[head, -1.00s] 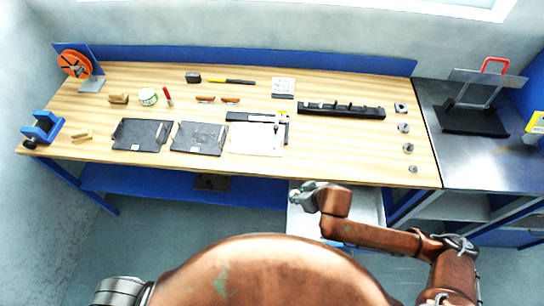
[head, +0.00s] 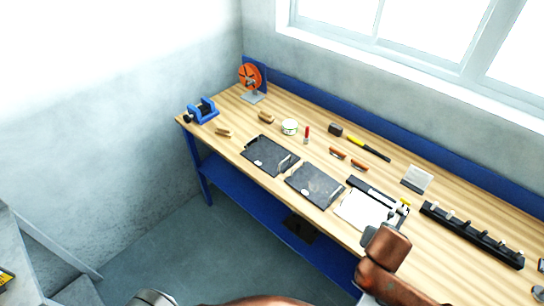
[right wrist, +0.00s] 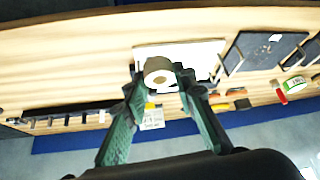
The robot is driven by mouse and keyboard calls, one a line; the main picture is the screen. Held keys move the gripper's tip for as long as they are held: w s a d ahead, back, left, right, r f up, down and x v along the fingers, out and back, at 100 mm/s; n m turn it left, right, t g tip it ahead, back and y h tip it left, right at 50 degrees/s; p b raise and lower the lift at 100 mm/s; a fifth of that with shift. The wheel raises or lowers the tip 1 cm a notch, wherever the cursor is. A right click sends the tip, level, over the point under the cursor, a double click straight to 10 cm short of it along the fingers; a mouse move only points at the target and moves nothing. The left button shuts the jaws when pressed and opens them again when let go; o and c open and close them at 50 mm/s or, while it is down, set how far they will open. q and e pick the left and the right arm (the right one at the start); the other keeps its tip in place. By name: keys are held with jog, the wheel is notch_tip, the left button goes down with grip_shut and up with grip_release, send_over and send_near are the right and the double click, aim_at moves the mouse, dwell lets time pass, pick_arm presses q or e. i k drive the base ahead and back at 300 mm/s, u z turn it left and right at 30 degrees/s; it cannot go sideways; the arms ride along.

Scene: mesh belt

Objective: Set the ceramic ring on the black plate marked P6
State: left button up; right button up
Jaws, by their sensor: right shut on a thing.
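Two black plates lie on the bench, a left one (head: 268,155) and a right one (head: 315,187). Each has a small pale label, too small to read, so I cannot tell which is P6. The ring is apart from both plates. My left gripper is out of view.
A white sheet or board (head: 362,213) lies right of the plates. Behind them are a tape roll (head: 289,127), a red marker (head: 306,135) and wooden-handled tools (head: 338,153). A blue vise (head: 202,111) stands at the left end. A black rack (head: 470,235) lies right.

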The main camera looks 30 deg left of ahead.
aim_at(267, 155)
jog(key=u, duration=2)
jog(key=i, duration=2.7)
jog(key=z, duration=3.05)
